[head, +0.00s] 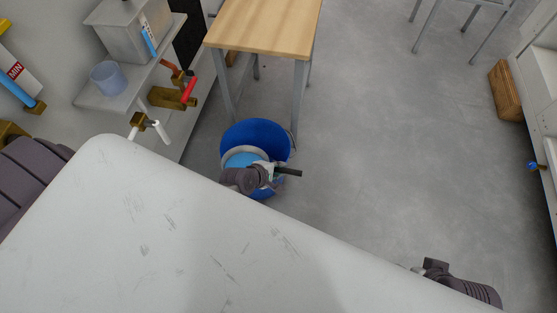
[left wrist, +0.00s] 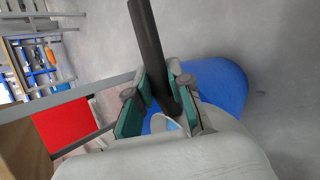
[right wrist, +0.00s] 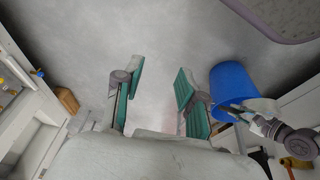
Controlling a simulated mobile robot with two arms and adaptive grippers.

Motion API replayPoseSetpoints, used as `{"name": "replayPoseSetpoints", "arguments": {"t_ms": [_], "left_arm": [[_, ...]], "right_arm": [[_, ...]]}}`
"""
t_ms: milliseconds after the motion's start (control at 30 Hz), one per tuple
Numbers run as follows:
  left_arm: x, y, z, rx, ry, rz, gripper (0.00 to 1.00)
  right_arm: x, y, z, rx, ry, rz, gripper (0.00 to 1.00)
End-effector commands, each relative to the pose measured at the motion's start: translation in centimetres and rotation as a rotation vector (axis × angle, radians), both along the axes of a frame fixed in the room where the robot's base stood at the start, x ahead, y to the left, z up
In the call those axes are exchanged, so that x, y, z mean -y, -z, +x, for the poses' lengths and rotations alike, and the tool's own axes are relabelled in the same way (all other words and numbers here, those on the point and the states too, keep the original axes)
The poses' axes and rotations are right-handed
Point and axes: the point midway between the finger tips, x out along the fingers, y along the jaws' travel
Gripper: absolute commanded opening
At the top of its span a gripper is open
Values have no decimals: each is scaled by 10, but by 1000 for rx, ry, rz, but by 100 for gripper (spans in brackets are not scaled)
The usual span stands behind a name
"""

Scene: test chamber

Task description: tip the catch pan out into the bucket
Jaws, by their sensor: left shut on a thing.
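The blue bucket (head: 257,132) stands on the floor beside the wooden table; it also shows in the left wrist view (left wrist: 224,82) and the right wrist view (right wrist: 231,82). The catch pan (head: 235,153), grey-rimmed with light blue inside, is over the bucket's mouth, partly hidden by my left arm. Its exact tilt is hard to tell. My left gripper (head: 274,171) is shut on the pan's black handle (left wrist: 147,40), which runs between its green-padded fingers. My right gripper (right wrist: 158,85) is open and empty, well right of the bucket and over clear floor.
The wooden table (head: 265,25) stands just behind the bucket. A bench at the left holds a clear cup (head: 107,78), a grey tank (head: 130,30) and a brass valve with a red lever (head: 188,92). A wooden box (head: 506,90) lies at the right. The middle floor is free.

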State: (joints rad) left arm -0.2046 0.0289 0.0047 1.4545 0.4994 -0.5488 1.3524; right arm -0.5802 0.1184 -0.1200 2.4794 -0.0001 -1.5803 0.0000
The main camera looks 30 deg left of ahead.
Motion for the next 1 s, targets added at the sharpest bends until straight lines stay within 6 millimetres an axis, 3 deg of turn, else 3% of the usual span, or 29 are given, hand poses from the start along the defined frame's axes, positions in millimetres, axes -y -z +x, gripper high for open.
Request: {"name": "replayPoseSetpoints", "arguments": {"t_ms": [400, 1000], "left_arm": [[-2, -9, 5, -56, -1, -12, 0], [-2, -9, 6, -82, 0, -20, 0]], "right_arm": [[0, -8, 1, -1, 0, 0, 40], [0, 4, 5, -8, -1, -3, 40]]}}
